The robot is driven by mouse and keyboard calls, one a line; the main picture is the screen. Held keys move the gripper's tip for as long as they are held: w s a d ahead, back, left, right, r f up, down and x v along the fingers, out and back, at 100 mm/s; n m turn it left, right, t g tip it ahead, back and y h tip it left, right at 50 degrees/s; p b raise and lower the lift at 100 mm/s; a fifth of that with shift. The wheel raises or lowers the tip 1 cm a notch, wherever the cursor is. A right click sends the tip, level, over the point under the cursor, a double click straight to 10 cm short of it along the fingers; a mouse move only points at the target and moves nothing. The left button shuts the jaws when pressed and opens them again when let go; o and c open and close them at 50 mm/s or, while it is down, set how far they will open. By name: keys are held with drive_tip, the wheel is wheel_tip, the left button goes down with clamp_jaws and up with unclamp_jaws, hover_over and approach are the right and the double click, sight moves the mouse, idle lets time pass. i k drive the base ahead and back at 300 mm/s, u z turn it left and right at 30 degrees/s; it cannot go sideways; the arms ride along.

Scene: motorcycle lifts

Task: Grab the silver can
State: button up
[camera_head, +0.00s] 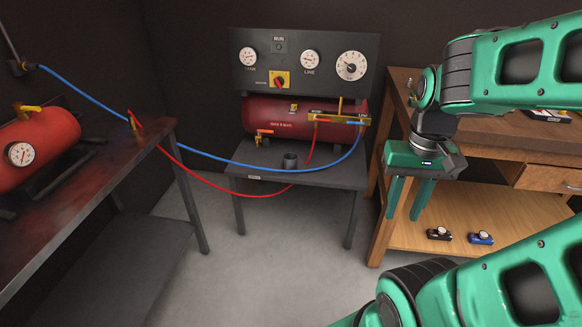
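A small grey cylindrical can (290,160) stands upright on the dark grey table (235,170) in front of the red compressor tank. It looks dull grey rather than bright silver, and no other silver can shows. My gripper (404,216) hangs at the right, fingers pointing down, in front of the wooden workbench. Its two green fingers are apart with nothing between them. It is to the right of the can and well apart from it.
A gauge panel (300,85) rises behind. A wooden workbench (392,150) with a lower shelf stands right; another red tank (40,145) sits left. Floor between is clear.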

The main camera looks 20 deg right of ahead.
sight(291, 163)
drive_tip(key=z, duration=0.05)
drive_tip(key=i, duration=1)
drive_tip(key=u, duration=0.05)
